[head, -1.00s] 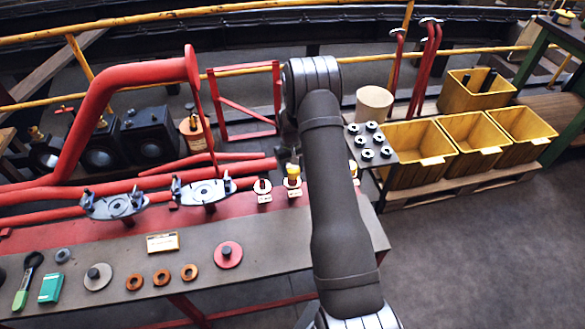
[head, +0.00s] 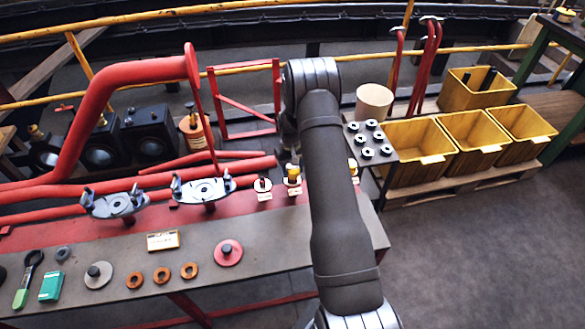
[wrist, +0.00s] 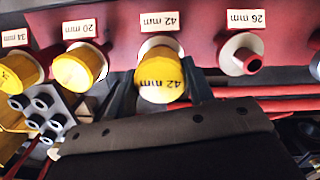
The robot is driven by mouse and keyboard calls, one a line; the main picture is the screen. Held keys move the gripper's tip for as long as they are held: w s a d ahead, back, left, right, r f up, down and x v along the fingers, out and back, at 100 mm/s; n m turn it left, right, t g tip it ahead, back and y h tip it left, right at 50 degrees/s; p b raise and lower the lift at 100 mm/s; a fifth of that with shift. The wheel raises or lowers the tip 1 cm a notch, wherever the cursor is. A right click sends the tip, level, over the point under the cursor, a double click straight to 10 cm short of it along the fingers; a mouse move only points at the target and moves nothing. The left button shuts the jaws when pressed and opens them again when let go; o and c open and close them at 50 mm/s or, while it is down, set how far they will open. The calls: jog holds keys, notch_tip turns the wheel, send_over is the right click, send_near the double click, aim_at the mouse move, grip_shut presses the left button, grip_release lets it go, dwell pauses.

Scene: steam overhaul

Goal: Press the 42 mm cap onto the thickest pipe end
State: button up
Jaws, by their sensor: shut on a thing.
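In the wrist view a yellow cap (wrist: 160,88), marked 42 mm upside down, is between the dark fingers of my gripper (wrist: 160,92), which is shut on it. Directly behind the cap is the pipe end labelled 42 mm (wrist: 158,45), its pale collar showing above the cap. The cap covers the pipe mouth, and I cannot tell how far it is seated. In the head view the yellow cap (head: 293,171) shows at the left edge of my arm, which hides most of my gripper.
Yellow caps cover the 20 mm (wrist: 80,66) and 34 mm (wrist: 18,72) pipe ends. The 26 mm pipe end (wrist: 241,56) is bare. A grey block with several holes (head: 371,140) stands right of my arm. Yellow bins (head: 412,183) stand farther right.

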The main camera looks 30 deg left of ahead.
jog(key=shift+f, duration=0.25)
jog(key=shift+f, duration=0.85)
jog(key=shift+f, duration=0.1)
dwell(0.5)
jog(key=o, duration=1)
jog(key=shift+c, duration=0.2)
jog(key=shift+r, duration=3.5)
